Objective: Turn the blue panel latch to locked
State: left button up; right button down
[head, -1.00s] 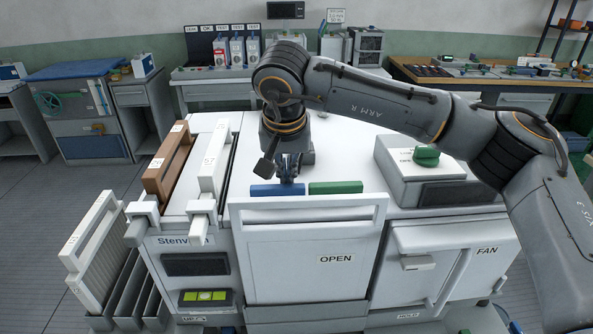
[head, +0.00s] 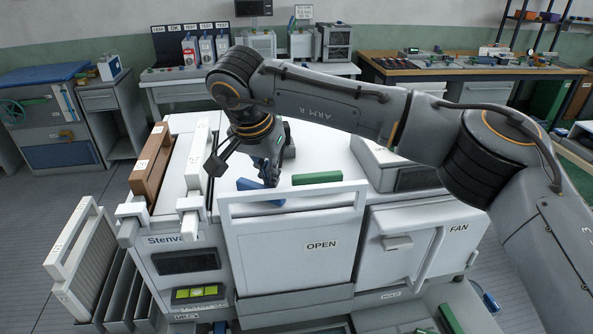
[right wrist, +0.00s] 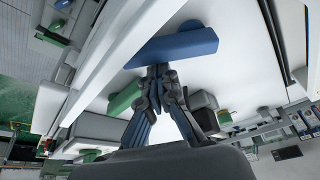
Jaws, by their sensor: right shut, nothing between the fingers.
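The blue latch (head: 259,191) is a bar on the white machine top, just behind the raised panel marked OPEN (head: 290,245). It lies at an angle, its right end nearer the panel, out of line with the green bar (head: 317,177) beside it. My right gripper (head: 271,180) points down at the blue latch, shut and empty. In the right wrist view the shut fingertips (right wrist: 158,72) are at the edge of the blue latch (right wrist: 178,45); I cannot tell whether they touch. The panel hides part of the latch's surroundings in the head view. My left gripper is not in view.
A white-handled slat (head: 197,160) and a brown slat (head: 152,165) stand left of the latch. A grey box (head: 385,165) sits to the right.

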jog(key=shift+s+d+f, duration=0.1)
jog(key=shift+s+d, duration=0.05)
jog(key=shift+s, duration=0.1)
jog(key=shift+s+b, duration=0.15)
jog(key=shift+b, duration=0.2)
jog(key=shift+s+a+b, duration=0.3)
jog(key=shift+s+a, duration=0.15)
jog(key=shift+s, duration=0.2)
jog(key=shift+s+a, duration=0.1)
jog(key=shift+s, duration=0.05)
